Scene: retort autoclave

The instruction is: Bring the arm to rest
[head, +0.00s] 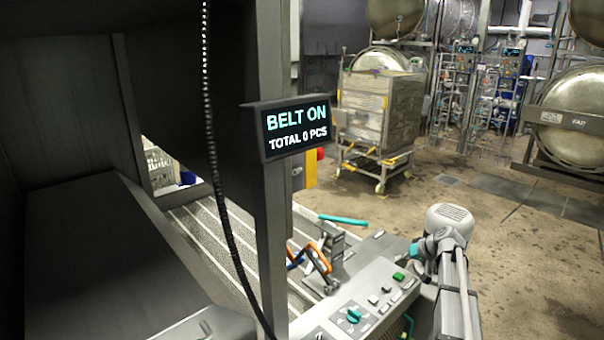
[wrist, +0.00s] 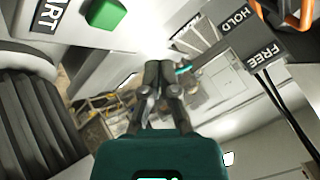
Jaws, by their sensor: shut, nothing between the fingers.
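My arm (head: 452,265) rises at the lower right of the head view, beside the control panel (head: 340,300). Its gripper is hard to make out there. In the wrist view my gripper (wrist: 158,68) is shut, fingers together, with nothing between them. The fingers point toward the panel area. A green button (wrist: 105,12) lies up and to the left of the fingertips, apart from them in the picture. The green button also shows on the panel in the head view (head: 398,277).
A display (head: 292,128) reads BELT ON, TOTAL 0 PCS. A teal knob (head: 354,315), an orange lever (head: 316,258) and a teal-handled lever (head: 343,220) are near the arm. HOLD and FREE labels (wrist: 236,20) show. A wheeled stack (head: 378,115) stands behind; floor at right is open.

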